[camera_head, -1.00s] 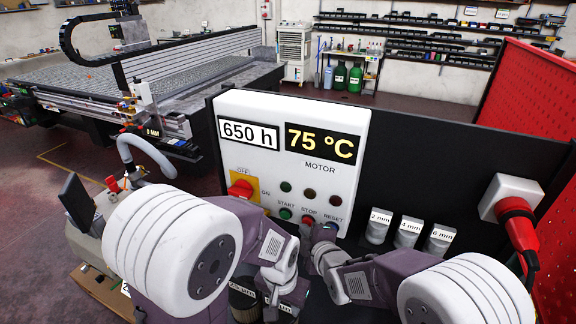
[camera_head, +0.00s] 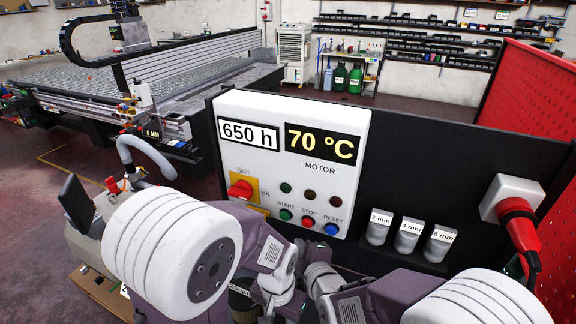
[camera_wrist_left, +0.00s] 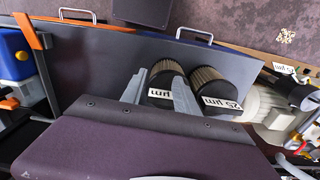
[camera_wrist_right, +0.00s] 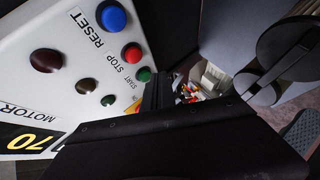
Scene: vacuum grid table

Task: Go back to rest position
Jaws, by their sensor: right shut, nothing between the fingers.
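My right gripper (camera_head: 306,246) is just below the white control panel (camera_head: 352,130), clear of its buttons. In the right wrist view its dark fingers (camera_wrist_right: 160,90) are together and hold nothing. The green START, red STOP (camera_wrist_right: 132,52) and blue RESET (camera_wrist_right: 112,15) buttons show close by in that view. My left gripper's grey fingers (camera_wrist_left: 162,88) are apart in the left wrist view, in front of the labelled cylindrical filters (camera_wrist_left: 222,82). I cannot tell whether they touch a filter. In the head view the left gripper is mostly hidden by my arms.
The panel reads 650 h and 70 °C. A red rotary switch (camera_head: 240,190) sits on it. Several labelled grey bits (camera_head: 408,236) stand at right, near a red plug (camera_head: 518,215). A dark board backs them. A large grid table (camera_head: 190,75) stands behind at left.

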